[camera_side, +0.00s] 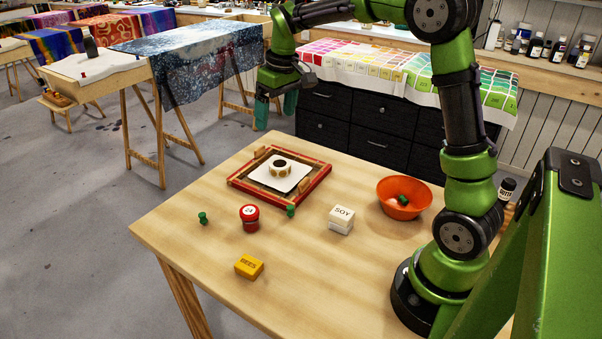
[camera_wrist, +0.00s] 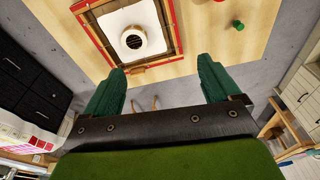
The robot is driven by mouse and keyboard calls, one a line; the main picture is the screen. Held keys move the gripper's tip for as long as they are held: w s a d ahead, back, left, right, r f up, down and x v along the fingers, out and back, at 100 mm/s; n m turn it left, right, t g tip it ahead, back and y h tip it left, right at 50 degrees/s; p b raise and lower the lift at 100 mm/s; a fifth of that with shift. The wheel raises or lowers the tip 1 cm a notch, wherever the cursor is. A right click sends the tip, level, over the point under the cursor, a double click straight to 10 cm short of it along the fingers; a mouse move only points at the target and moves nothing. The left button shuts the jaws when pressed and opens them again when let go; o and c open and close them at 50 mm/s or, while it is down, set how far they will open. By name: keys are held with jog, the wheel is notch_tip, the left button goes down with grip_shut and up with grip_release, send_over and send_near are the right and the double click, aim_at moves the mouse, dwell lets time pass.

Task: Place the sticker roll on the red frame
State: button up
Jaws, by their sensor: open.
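The sticker roll (camera_side: 280,169) is a small roll with a dark centre and a tan, patterned side. It sits on a white sheet (camera_side: 291,182) inside the red frame (camera_side: 243,189), which lies flat on the table. The wrist view also shows the roll (camera_wrist: 133,38) on the white sheet, within the red frame (camera_wrist: 98,45). My gripper (camera_side: 276,108) is open and empty, with green fingers. It is raised above and behind the frame, near the table's far edge. The wrist view shows its two fingers (camera_wrist: 160,80) spread wide apart.
A white block marked SOY (camera_side: 342,219), a red-and-white tin (camera_side: 249,217), a yellow block (camera_side: 249,267) and two green pegs (camera_side: 203,217) are on the table. The table's front middle is clear.

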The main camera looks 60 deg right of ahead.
jog(key=s+a+r+m+t+y, duration=0.1)
jog(key=s+a+t, duration=0.1)
jog(key=s+a, duration=0.4)
jog(key=s+a+r+m+t, duration=0.1)
jog(key=s+a, duration=0.6)
jog(key=s, duration=0.8)
jog(key=shift+r+m+t+y, duration=0.2)
jog(key=shift+m+t+y, duration=0.3)
jog(key=shift+t, duration=0.7)
